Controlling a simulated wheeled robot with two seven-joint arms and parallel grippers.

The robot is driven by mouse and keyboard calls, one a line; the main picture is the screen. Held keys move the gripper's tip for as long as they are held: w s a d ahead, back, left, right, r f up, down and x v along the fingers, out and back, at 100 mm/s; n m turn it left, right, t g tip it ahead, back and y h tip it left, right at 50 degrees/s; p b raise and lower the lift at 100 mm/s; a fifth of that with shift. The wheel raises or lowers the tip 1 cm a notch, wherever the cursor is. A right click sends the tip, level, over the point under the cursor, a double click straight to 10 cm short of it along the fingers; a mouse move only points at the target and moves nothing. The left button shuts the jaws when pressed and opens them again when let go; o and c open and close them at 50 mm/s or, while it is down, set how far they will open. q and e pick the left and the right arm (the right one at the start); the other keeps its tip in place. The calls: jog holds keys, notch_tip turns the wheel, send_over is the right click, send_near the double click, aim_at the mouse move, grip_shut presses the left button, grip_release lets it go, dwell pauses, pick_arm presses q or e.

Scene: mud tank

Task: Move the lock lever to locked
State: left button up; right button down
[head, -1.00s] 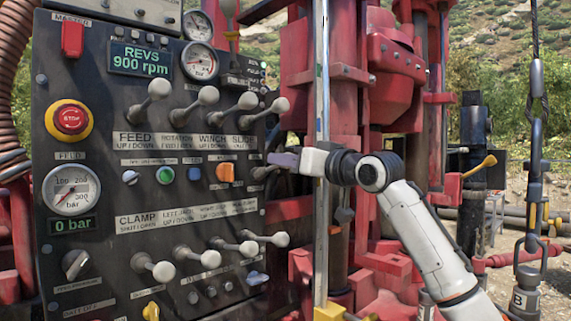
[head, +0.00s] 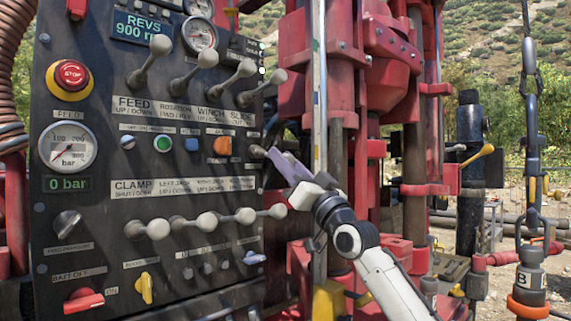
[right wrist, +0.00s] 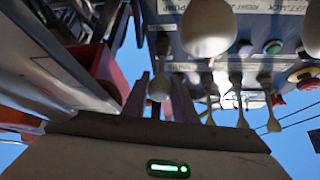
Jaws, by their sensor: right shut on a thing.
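My right gripper (head: 275,157) is at the right edge of the black control panel, its purple-grey fingers pointing up and left. A small grey lever (head: 257,152), apparently the lock lever, juts from the panel at the fingertips, right of the orange switch. In the right wrist view, a round-knobbed lever (right wrist: 159,88) shows between the two fingers of my right gripper (right wrist: 159,100), which is shut on it. The fingers hide part of the lever in the head view, and I cannot read its label. My left gripper is not in view.
White-knobbed levers stick out above (head: 247,68) and below (head: 277,211) the gripper. A red stop button (head: 71,74) is at the panel's left. A pale vertical rail (head: 319,90) and red machinery (head: 385,60) stand close on the right.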

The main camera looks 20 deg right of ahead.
jog(key=shift+f, duration=0.1)
dwell(0.3)
jog(key=c, duration=1.7)
grip_release()
jog(key=shift+c, duration=0.2)
jog(key=shift+s+f, duration=0.25)
jog(key=b+v, duration=0.2)
jog(key=v, duration=0.7)
jog(key=shift+s+d+f, duration=0.15)
jog(key=shift+s, duration=0.1)
